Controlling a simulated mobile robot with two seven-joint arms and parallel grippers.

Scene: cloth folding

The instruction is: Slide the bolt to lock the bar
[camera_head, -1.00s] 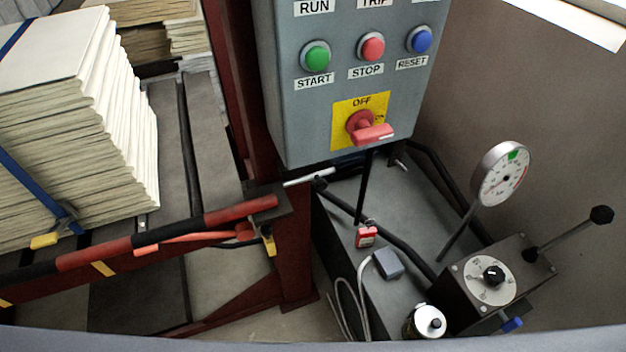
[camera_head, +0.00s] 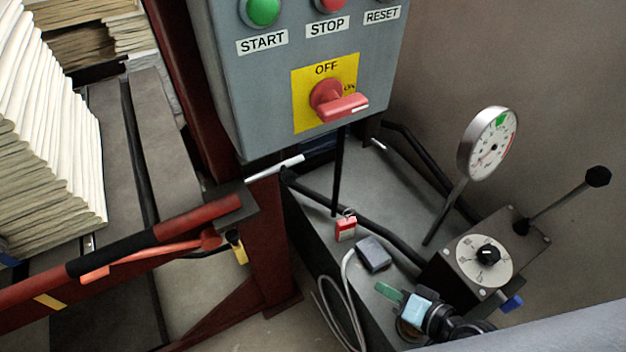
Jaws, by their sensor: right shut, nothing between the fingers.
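A red and black striped bar (camera_head: 150,236) runs across the lower left, with its right end at a dark bracket on a dark red post. A thin silver rod (camera_head: 277,167), which looks like the bolt, sticks out near that end, under the grey control box. I cannot tell whether it engages the bar. My right gripper (camera_head: 400,300), with green and light blue parts at its tip, is shut and empty at the lower right, over the pump unit and well away from the rod. My left gripper is out of view.
The grey control box (camera_head: 220,75) with a red OFF switch (camera_head: 335,100) hangs above the rod. A red padlock (camera_head: 345,228), a grey block (camera_head: 373,254), a gauge (camera_head: 490,145) and a dial box (camera_head: 485,255) stand right. Stacked sheets (camera_head: 50,150) fill the left.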

